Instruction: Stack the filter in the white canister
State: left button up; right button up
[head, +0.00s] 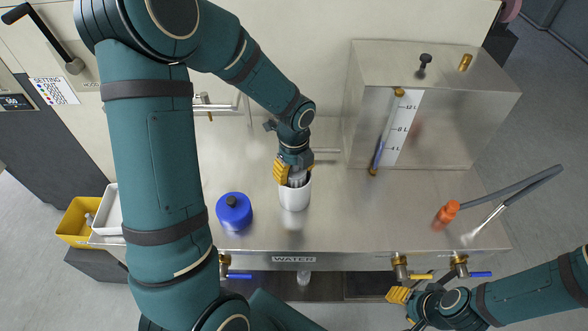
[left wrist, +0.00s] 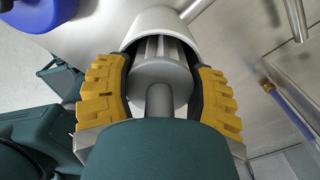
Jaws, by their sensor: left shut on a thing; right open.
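The white canister (head: 294,197) stands upright on the steel worktop, below my left gripper (head: 294,172). In the left wrist view the canister's rim (left wrist: 166,19) lies just beyond the fingers. The grey ribbed filter (left wrist: 160,75) with a round stem is between the yellow finger pads of my left gripper (left wrist: 160,80), which is shut on it. The filter's far end is inside the canister's mouth; how deep it sits is hidden. My right gripper (head: 404,300) is open and empty at the bottom right, off the worktop's front edge.
A blue jar (head: 234,211) with a black knob stands left of the canister. A steel tank (head: 440,125) with a level gauge stands behind right. An orange-capped item (head: 446,214) and a hose lie at right. Valves (head: 400,267) line the front edge.

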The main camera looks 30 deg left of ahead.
pick_arm(q)
jog(key=shift+s+f, duration=0.2)
jog(key=shift+f, duration=0.2)
jog(key=o, duration=1.2)
jog(key=shift+o, duration=0.2)
jog(key=shift+w+f, duration=0.1)
jog(key=shift+f, duration=0.05)
jog(key=shift+r, duration=0.25)
notch_tip(320, 180, up, 13)
jog(key=p, duration=0.3)
jog(key=shift+w, duration=0.1)
